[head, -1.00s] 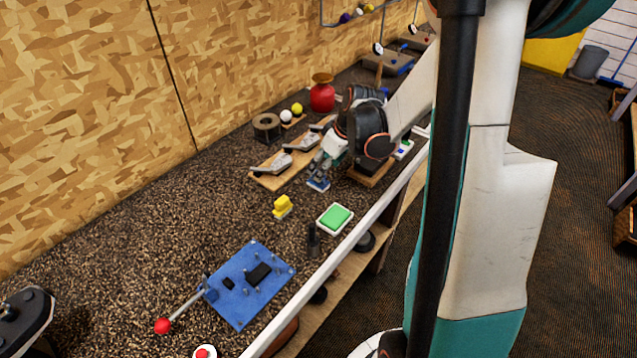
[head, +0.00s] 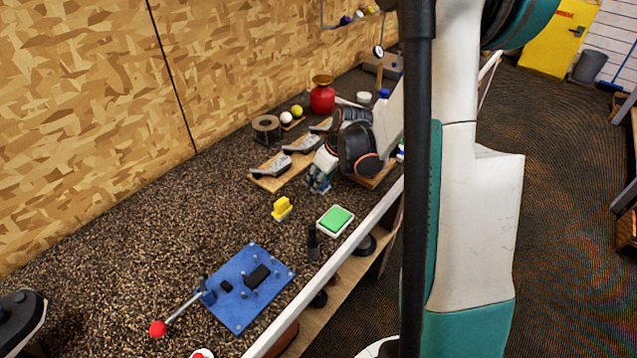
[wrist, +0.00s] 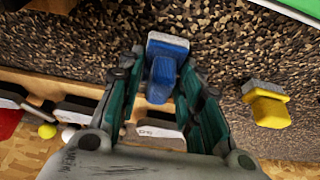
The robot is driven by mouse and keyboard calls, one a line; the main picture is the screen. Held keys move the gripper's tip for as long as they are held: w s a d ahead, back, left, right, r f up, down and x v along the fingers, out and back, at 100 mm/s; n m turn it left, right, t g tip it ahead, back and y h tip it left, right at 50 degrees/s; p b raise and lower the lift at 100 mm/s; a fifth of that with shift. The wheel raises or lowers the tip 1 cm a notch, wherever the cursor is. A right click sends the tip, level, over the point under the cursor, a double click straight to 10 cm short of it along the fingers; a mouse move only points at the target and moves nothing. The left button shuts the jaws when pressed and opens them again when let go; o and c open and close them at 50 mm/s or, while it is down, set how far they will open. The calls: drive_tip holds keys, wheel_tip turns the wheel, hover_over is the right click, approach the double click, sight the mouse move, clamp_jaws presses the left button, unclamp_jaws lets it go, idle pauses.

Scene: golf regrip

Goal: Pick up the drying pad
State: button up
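The thing I take for the drying pad is a small blue block with a pale grey base (wrist: 165,72). In the wrist view it sits between my fingers, and in the head view only a bit of its blue (head: 317,187) shows under my gripper. My gripper (wrist: 163,62) points down at the counter with its two green-lined fingers spread on either side of the block. I see a thin gap at the left finger; contact at the right finger is unclear. A similar yellow block (head: 282,208) stands nearby; it also shows in the wrist view (wrist: 267,104).
A green pad in a white tray (head: 335,220) and a dark upright item (head: 313,242) lie nearer the front edge. A wooden board with grey club heads (head: 285,165) is behind my gripper. A blue fixture plate (head: 248,285) lies front left.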

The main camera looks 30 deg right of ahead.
sight(318, 174)
drive_tip(key=shift+r, duration=0.1)
drive_tip(key=shift+c, duration=0.3)
wheel_tip(318, 174, up, 20)
drive_tip(key=p, duration=0.5)
drive_tip(key=shift+o, duration=1.1)
drive_tip(key=shift+c, duration=0.9)
drive_tip(key=shift+s+f, duration=0.1)
drive_tip(key=shift+f, duration=0.1)
